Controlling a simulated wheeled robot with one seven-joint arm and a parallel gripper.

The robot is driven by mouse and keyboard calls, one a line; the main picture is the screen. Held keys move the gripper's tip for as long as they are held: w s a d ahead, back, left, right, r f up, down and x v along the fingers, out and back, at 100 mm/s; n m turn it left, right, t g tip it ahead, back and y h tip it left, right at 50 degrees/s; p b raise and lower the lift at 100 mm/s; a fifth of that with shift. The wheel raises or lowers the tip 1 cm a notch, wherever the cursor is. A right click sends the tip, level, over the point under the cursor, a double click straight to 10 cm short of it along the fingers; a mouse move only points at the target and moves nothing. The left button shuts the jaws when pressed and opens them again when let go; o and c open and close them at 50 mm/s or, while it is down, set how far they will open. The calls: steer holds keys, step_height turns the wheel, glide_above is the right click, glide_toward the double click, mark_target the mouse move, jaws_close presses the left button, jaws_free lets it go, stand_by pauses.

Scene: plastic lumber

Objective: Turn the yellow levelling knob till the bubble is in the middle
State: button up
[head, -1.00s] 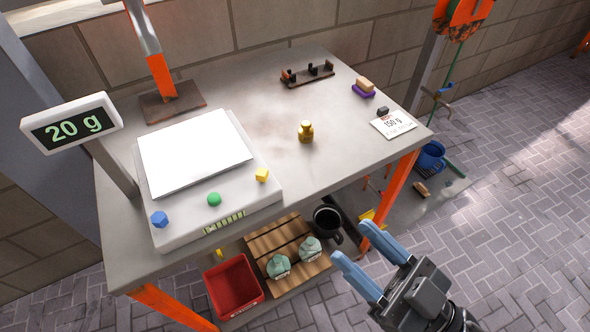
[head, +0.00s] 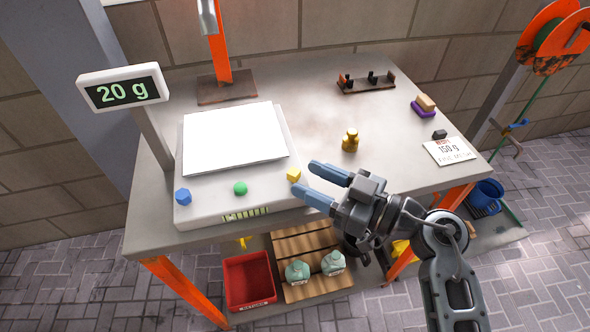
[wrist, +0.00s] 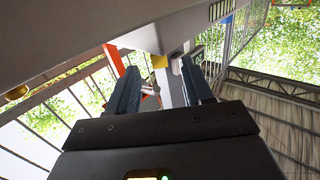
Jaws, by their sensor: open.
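The yellow knob (head: 293,175) sits at the right of the scale's (head: 185,212) front panel. My gripper (head: 306,176) is open, its two blue fingers pointing left, with the tips close to the knob. In the wrist view the yellow knob (wrist: 160,61) shows between the open fingertips (wrist: 150,55); I cannot tell whether either finger touches it. The level vial (head: 246,215) is a pale green marked strip on the scale's front edge. The bubble is too small to make out.
A green knob (head: 240,188) and a blue knob (head: 183,197) share the panel. The display (head: 122,92) reads 20 g. A brass weight (head: 350,140) stands on the table behind my gripper. A card (head: 449,151) and sponge (head: 425,102) are further right.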

mark_target(300, 175)
steer(key=shift+x, duration=2.2)
steer(key=shift+r, duration=0.1)
steer(key=c, duration=0.9)
